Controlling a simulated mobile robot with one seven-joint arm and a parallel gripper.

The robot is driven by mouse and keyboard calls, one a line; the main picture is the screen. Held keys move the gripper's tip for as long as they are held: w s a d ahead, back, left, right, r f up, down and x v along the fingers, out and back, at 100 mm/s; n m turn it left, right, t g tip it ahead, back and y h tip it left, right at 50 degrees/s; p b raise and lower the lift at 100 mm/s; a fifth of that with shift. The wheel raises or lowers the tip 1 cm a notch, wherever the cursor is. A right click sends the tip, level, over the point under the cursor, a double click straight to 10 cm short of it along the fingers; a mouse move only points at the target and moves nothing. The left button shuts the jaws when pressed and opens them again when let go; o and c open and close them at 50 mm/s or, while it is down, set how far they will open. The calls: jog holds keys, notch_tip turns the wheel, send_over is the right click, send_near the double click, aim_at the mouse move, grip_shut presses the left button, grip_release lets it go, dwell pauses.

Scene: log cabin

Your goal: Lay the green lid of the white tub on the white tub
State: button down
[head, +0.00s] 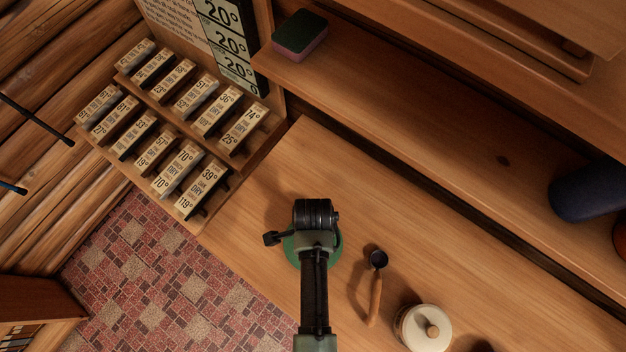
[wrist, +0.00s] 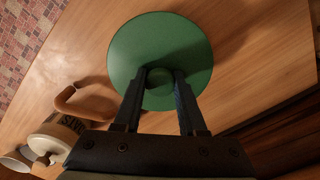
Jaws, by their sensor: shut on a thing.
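The green lid (wrist: 142,42) is a round flat disc with a raised centre. My gripper (wrist: 160,76) is shut on that raised centre, with the lid below the fingers. In the head view the lid (head: 291,250) shows only as a green edge under my wrist, and the fingertips are hidden. The lid seems to be over the wooden counter; its height is unclear. A pale round rim (wrist: 14,161), perhaps the white tub, is cut off at the lower left of the wrist view. I cannot tell for sure that it is the tub.
A cream jar (head: 424,328) with a knobbed lid stands on the counter (head: 480,270), lower right. A wooden-handled scoop (head: 376,292) lies between it and my gripper. A sponge (head: 300,35) and blue object (head: 588,191) are on the shelf. Small boxes (head: 175,85) fill a rack at left.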

dwell(0.4)
jog(key=shift+c, duration=2)
grip_release()
notch_tip(320, 180, up, 13)
jog(key=shift+b, duration=0.3)
